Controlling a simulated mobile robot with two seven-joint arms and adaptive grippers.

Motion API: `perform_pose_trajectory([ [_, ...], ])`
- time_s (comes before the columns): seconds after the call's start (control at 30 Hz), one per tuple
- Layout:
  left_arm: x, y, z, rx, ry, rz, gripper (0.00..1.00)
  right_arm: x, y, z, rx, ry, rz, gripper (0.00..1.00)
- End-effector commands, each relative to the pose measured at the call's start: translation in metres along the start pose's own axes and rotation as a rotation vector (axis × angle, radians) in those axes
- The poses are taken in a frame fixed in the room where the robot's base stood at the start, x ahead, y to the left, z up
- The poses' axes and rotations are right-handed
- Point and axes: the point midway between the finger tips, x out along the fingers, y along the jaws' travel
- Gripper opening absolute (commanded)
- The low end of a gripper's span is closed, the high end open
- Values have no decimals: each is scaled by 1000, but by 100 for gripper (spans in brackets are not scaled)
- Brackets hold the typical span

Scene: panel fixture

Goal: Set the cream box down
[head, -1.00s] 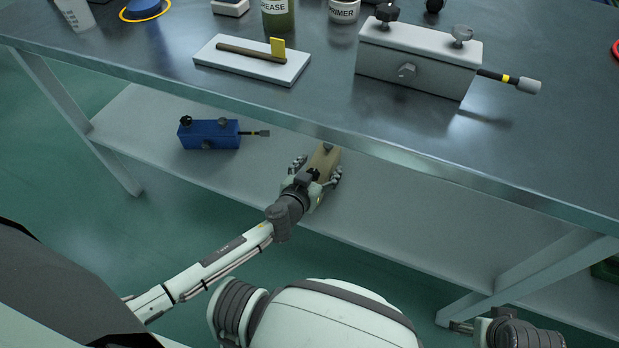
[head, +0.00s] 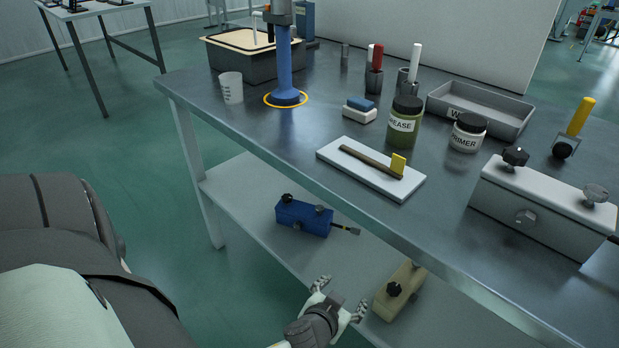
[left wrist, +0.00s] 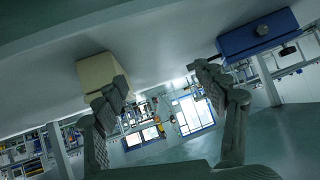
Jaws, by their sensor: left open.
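The cream box (head: 397,294), with a dark knob on it, rests on the lower shelf of the bench. My left gripper (head: 340,296) is open and empty, just left of the box in the head view, with a gap between them. In the left wrist view the cream box (left wrist: 98,74) shows beyond one of the spread fingers of my left gripper (left wrist: 162,84), with nothing between the fingertips. My right gripper is not in view.
A blue box (head: 303,217) with a rod stands on the lower shelf (head: 245,190), left of the cream box. The bench top's front edge overhangs the shelf. On top are a white board (head: 335,156) and a grey-white block (head: 540,215). Bare shelf separates the two boxes.

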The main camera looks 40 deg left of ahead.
Motion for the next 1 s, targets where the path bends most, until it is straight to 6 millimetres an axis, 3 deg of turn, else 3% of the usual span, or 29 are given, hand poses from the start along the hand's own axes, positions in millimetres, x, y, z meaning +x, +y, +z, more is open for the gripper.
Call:
perform_pose_trajectory([
  [0.03, -5, -16, 19, 19, -112, -34, 72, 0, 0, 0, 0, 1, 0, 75],
  [0.1, -17, -31, 47, 68, -277, -35, 72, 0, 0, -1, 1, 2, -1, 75],
  [0.2, -39, -35, 79, 139, -467, 32, 72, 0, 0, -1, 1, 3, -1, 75],
  [0.3, -57, -32, 98, 192, -577, 111, 72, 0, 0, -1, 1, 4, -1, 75],
  [0.43, -66, -29, 105, 219, -622, 155, 72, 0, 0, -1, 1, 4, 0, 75],
  [1.0, -63, -28, 109, 220, -625, 157, 72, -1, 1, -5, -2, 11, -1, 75],
])
